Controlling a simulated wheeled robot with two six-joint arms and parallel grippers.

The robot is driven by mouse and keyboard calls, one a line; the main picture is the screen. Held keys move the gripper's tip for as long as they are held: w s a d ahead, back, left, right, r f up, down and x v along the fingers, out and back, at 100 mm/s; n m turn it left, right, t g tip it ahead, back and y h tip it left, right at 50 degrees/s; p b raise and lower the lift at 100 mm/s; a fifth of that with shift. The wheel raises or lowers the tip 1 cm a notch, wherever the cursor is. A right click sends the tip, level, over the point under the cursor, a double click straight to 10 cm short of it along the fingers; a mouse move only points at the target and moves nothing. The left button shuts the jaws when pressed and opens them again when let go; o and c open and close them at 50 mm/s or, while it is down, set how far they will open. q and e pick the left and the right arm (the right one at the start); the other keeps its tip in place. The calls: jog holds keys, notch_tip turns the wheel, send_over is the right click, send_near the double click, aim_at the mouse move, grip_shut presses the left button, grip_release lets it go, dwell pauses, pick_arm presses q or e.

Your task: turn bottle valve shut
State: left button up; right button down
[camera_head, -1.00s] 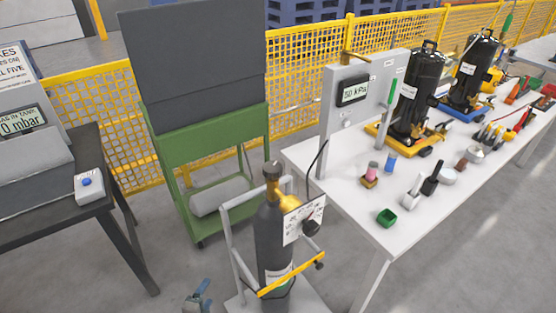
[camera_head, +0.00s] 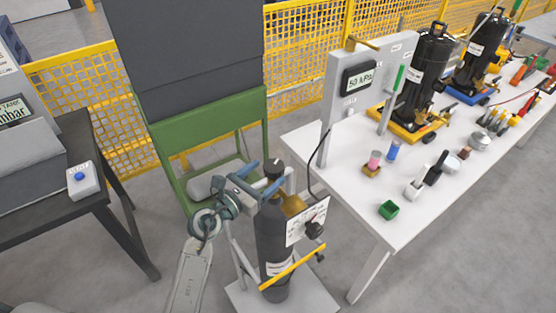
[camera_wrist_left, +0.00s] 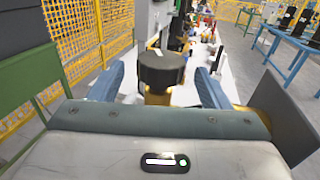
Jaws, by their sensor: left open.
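The gas bottle (camera_head: 272,238) is dark and stands upright on a small trolley (camera_head: 241,293). Its black valve knob (camera_head: 273,168) is on top, with brass fittings (camera_head: 293,203) and a white label plate beside it. My left gripper (camera_head: 262,177) is at the height of the knob, with its blue fingers apart. In the left wrist view the valve knob (camera_wrist_left: 160,70) stands between the two open fingers (camera_wrist_left: 160,84), with a visible gap on each side. My right gripper is not in view.
A white table (camera_head: 340,195) with a gauge panel (camera_head: 352,95), black compressors (camera_head: 427,75) and small parts stands to the right. A green stand (camera_head: 205,125) is behind the bottle. A dark table (camera_head: 100,200) is at left.

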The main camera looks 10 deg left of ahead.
aim_at(280, 162)
pick_arm(q)
jog(key=p+x, duration=0.1)
jog(key=x, duration=0.3)
jog(key=shift+w+d+r, duration=0.1)
jog(key=shift+w+d, duration=0.35)
jog(key=shift+w, duration=0.25)
jog(key=c, duration=1)
jog(key=shift+f, duration=0.2)
